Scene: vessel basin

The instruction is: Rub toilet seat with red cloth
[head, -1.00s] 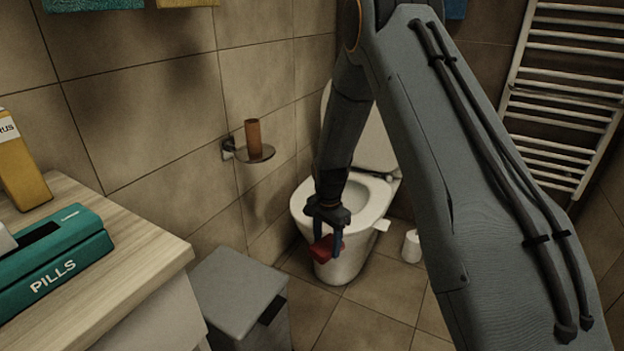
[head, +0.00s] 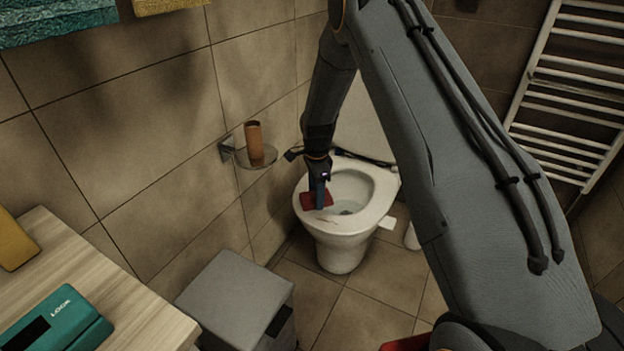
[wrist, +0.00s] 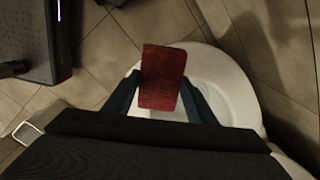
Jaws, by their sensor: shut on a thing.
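The white toilet (head: 342,252) stands with its lid up, and its pale seat (head: 381,197) rings the bowl. Thin reddish-brown marks (head: 327,219) show on the front left of the seat. My gripper (head: 319,198) is shut on the red cloth (head: 308,201) and points down at the left side of the seat. The cloth is at the rim; I cannot tell whether it presses on it. In the wrist view the cloth (wrist: 163,75) sits between the two fingers, in front of the seat (wrist: 236,88), hiding part of it.
A grey bin (head: 236,290) stands on the floor left of the toilet. A wall holder with a brown tube (head: 254,142) is above and left of it. A wooden counter (head: 105,285) with a green box (head: 60,322) is at lower left. A towel radiator (head: 570,100) is at right.

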